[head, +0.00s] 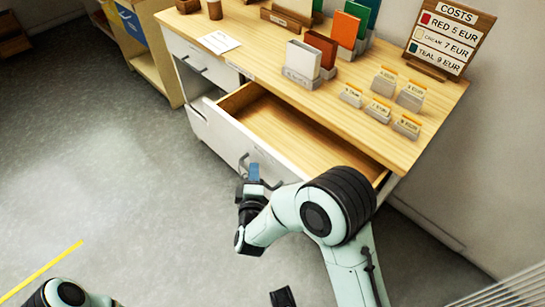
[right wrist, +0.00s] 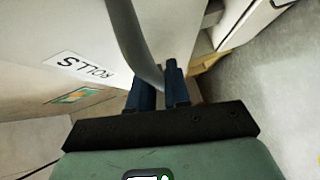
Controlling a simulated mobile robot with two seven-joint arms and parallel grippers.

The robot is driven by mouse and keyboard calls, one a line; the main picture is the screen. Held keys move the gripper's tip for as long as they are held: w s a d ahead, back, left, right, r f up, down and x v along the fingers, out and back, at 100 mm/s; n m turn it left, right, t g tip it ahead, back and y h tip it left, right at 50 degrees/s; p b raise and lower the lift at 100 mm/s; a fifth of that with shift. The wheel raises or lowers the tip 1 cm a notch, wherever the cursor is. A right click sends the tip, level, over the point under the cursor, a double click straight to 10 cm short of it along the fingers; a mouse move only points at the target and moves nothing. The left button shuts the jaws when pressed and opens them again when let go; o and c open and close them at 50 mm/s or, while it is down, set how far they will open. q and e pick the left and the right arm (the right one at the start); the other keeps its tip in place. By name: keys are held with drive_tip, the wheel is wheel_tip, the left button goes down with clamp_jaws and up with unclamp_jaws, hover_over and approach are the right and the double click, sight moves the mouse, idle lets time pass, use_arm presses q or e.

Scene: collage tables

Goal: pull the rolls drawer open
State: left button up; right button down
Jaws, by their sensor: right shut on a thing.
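The rolls drawer (head: 290,132) is pulled well out of the wooden-topped desk, and its bare wooden inside shows no contents. Its white front carries a grey bar handle (head: 243,161). My right gripper (head: 254,173) is at this handle, outside the drawer front. In the right wrist view the blue fingers (right wrist: 160,92) are shut around the handle (right wrist: 135,45), beside the ROLLS label (right wrist: 86,67) on the drawer front (right wrist: 50,25).
The desk top (head: 262,55) bears a price sign (head: 447,40), several small card holders (head: 383,82) and upright colored boards (head: 320,48). Another closed drawer (head: 200,64) is at the left. A yellow line (head: 45,270) crosses the grey floor, which is clear at the left.

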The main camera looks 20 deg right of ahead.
use_arm(q)
drive_tip(key=shift+g, duration=0.6)
drive_tip(key=shift+s+d+r+p, duration=0.25)
drive_tip(key=shift+s+r+p, duration=0.6)
drive_tip(key=shift+r, duration=0.2)
drive_tip(key=shift+s+d+r+p, duration=0.25)
drive_tip(key=shift+s+r+p, duration=0.45)
drive_tip(key=shift+r+p, duration=0.3)
use_arm(e)
drive_tip(key=s+a, duration=0.5)
drive_tip(key=a, duration=0.7)
drive_tip(key=c, duration=1.2)
unclamp_jaws()
drive_tip(key=shift+w, duration=0.1)
use_arm(q)
drive_tip(key=shift+s+r+p, duration=0.1)
drive_tip(key=shift+r+p, duration=0.3)
drive_tip(key=shift+r, duration=0.05)
use_arm(e)
drive_tip(key=v, duration=1.3)
drive_tip(key=shift+s, duration=0.25)
use_arm(q)
drive_tip(key=shift+s, duration=0.1)
